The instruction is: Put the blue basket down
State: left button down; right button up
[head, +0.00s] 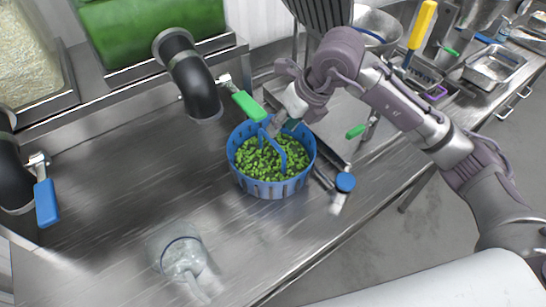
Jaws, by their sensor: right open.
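The blue basket (256,188) stands on the metal counter, near the middle of the head view. It is filled with green pieces (258,160) and has a blue handle arching over them. My right gripper (283,124) is open at the back of the basket, by the upper end of the handle. Whether its fingers touch the handle or rim cannot be told. My left gripper is not in view.
A clear container (182,257) sits front left on the counter. A green-handled valve (249,105) and black spout (193,80) hang just behind the basket. A blue-capped item (345,182) lies to the right. The counter's left-middle is clear.

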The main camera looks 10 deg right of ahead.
aim_at(272, 141)
jog(key=shift+w+a+f, duration=0.25)
jog(key=shift+a+f, duration=0.1)
jog(key=shift+f, duration=0.25)
jog(key=shift+w+a+f, duration=0.15)
jog(key=shift+a+f, duration=0.1)
jog(key=shift+f, duration=0.3)
jog(key=shift+w+f+p, duration=0.1)
jog(key=shift+f+p, duration=0.15)
jog(key=shift+p, duration=0.25)
jog(key=p+x, duration=0.1)
jog(key=x, duration=0.2)
jog(key=shift+f+p, duration=0.35)
jog(key=shift+f, duration=0.05)
jog(key=shift+w+a+f, duration=0.1)
jog(key=shift+w+f, duration=0.05)
jog(key=shift+f, duration=0.25)
pick_arm(q)
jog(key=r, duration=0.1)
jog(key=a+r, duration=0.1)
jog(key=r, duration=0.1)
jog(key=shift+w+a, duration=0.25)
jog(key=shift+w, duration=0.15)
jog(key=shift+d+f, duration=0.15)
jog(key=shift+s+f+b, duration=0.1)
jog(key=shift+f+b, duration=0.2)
jog(key=shift+b, duration=0.15)
pick_arm(e)
jog(key=shift+f, duration=0.25)
